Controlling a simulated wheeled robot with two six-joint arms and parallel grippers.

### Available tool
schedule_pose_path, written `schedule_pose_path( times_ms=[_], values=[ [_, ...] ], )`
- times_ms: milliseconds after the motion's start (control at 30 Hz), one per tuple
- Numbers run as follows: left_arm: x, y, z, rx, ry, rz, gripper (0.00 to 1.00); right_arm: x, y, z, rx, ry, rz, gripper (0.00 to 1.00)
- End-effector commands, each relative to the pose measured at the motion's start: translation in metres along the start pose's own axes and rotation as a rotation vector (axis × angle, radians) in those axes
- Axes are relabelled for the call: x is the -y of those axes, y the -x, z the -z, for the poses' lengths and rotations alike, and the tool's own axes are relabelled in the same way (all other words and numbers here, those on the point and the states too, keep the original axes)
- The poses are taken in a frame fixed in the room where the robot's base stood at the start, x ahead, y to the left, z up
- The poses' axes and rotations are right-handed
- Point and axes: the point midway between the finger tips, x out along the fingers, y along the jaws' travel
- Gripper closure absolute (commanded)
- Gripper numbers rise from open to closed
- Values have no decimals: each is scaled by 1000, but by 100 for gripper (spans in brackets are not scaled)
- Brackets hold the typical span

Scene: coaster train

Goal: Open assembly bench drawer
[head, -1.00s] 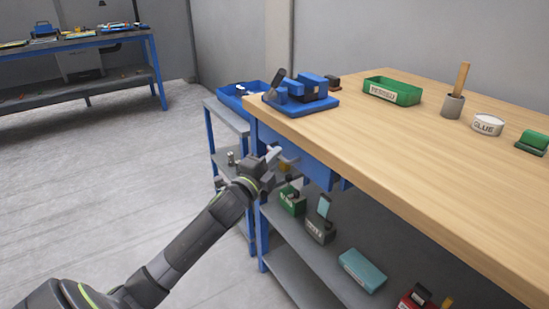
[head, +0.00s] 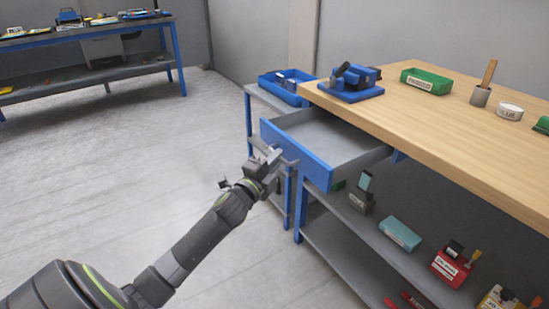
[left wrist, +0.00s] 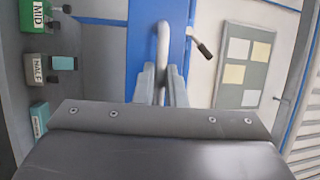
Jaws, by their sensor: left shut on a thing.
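The assembly bench (head: 440,124) has a wooden top and blue legs. Its drawer (head: 318,133) is pulled out from under the top; the grey inside looks empty. The blue drawer front (head: 312,168) faces me. My left gripper (head: 277,158) is at that front. In the left wrist view its fingers (left wrist: 162,85) are closed around the light grey bar handle (left wrist: 163,45), with the blue front behind it. My right gripper is not in view.
A blue vise (head: 352,85), green bin (head: 426,80) and glue tin (head: 509,111) stand on the bench top. The lower shelf (head: 345,245) holds several boxes. A side stand with a blue tray (head: 284,90) is left of the bench. The floor (head: 120,160) at left is clear.

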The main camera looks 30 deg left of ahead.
Motion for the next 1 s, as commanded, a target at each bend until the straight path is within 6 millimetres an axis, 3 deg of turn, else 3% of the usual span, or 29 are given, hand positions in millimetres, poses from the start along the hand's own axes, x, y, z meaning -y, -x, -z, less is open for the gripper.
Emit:
schedule_pose_path(
  times_ms=[367,400,567,867,1000],
  values=[
    [0,0,0,1,-1,0,100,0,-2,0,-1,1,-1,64],
    [0,0,0,1,-1,0,88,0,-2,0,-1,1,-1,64],
    [0,0,0,0,-1,0,67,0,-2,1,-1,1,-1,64],
    [0,1,0,0,-2,0,67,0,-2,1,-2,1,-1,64],
    [-1,11,-1,-1,-3,-1,67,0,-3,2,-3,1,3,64]
  ],
)
